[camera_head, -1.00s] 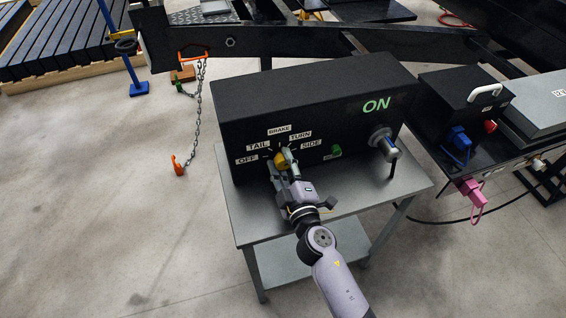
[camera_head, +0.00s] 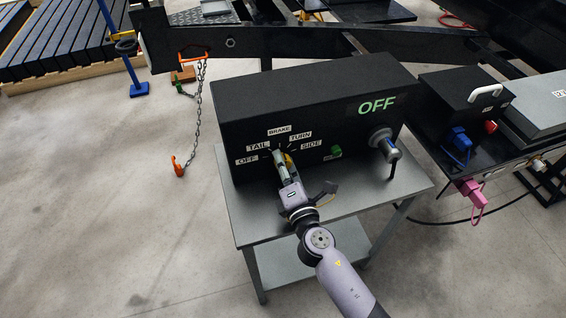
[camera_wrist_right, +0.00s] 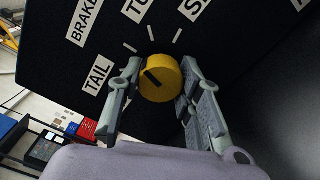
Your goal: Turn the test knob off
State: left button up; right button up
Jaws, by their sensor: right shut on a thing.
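The yellow test knob (camera_head: 289,160) is on the front of the black box (camera_head: 235,115), amid the labels OFF, TAIL, BRAKE, TURN and SIDE. My right gripper (camera_head: 284,163) is at the knob, with its fingers partly covering it. In the right wrist view the knob (camera_wrist_right: 166,79) sits between the two fingers of my right gripper (camera_wrist_right: 158,85), which are shut on it. A dark pointer bar on the knob slants up and left; I cannot tell exactly which label it marks. The display (camera_head: 377,105) on the box reads OFF in green. My left gripper is not in view.
The box stands on a grey cart (camera_head: 258,222). A green knob (camera_head: 336,151) and a grey-blue plug (camera_head: 385,146) are on the box front, right of the test knob. A chain (camera_head: 199,98) hangs left of the box.

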jog(key=n+p, duration=0.1)
jog(key=n, duration=0.3)
jog(key=shift+n, duration=0.4)
jog(key=n+p, duration=0.1)
jog(key=n, duration=0.3)
jog(key=shift+n, duration=0.3)
jog(key=n+p, duration=0.2)
jog(key=n, duration=0.2)
jog(key=shift+n, duration=0.3)
jog(key=n+p, duration=0.2)
jog(key=n, duration=0.2)
jog(key=shift+d+f+n, duration=0.1)
jog(key=shift+n, duration=0.2)
jog(key=o, duration=1.2)
jog(key=shift+c, duration=0.2)
jog(key=v, duration=1.2)
